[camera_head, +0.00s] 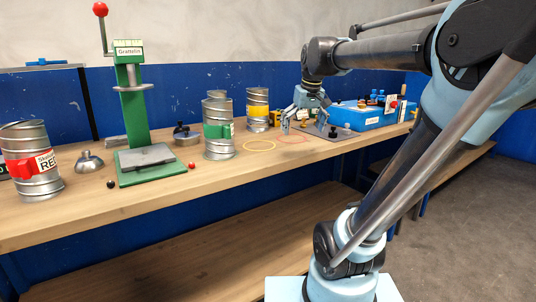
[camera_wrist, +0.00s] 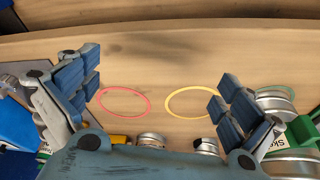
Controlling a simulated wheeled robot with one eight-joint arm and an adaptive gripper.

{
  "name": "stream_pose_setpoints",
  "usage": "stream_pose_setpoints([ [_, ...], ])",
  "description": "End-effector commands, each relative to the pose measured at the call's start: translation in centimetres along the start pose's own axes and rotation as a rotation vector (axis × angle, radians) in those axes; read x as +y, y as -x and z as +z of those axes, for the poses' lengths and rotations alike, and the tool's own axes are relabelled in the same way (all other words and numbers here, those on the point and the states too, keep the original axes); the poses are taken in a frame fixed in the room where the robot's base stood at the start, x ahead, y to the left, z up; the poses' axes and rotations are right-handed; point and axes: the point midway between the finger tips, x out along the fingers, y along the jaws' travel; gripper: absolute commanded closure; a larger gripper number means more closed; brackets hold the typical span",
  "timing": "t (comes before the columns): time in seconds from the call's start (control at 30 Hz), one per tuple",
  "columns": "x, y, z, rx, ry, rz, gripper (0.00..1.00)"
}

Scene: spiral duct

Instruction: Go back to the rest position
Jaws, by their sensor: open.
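My gripper (camera_head: 305,117) hangs from my arm over the workbench (camera_head: 262,178), toward its right part. In the wrist view my gripper (camera_wrist: 158,95) has its two blue-padded fingers spread wide, with nothing between them. Below it on the wood lie a red ring (camera_wrist: 124,101) and a yellow ring (camera_wrist: 192,101). The yellow ring also shows in the head view (camera_head: 260,145), left of the gripper, as does the red ring (camera_head: 292,139), close to the gripper.
Spiral ducts with green (camera_head: 217,130), yellow (camera_head: 258,110) and red (camera_head: 32,165) bands stand on the bench. A green press (camera_head: 133,110) stands at the left. A blue box (camera_head: 365,116) is right of the gripper. The bench's front middle is mostly clear.

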Motion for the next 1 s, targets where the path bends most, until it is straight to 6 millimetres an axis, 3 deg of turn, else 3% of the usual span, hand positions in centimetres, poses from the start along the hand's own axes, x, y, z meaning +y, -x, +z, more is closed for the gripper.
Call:
stream_pose_setpoints([
  [0.03,0.4,-1.3,2.3,-0.006,-0.022,0.007,0.00],
  [0.3,1.5,-8.4,13.5,-0.045,-0.133,0.041,0.00],
  [0.53,1.7,-14.4,22.0,-0.074,-0.218,0.067,0.00],
  [0.73,1.5,-17.4,25.7,-0.088,-0.258,0.079,0.00],
  [1.0,1.5,-17.8,26.2,-0.090,-0.264,0.081,0.00],
])
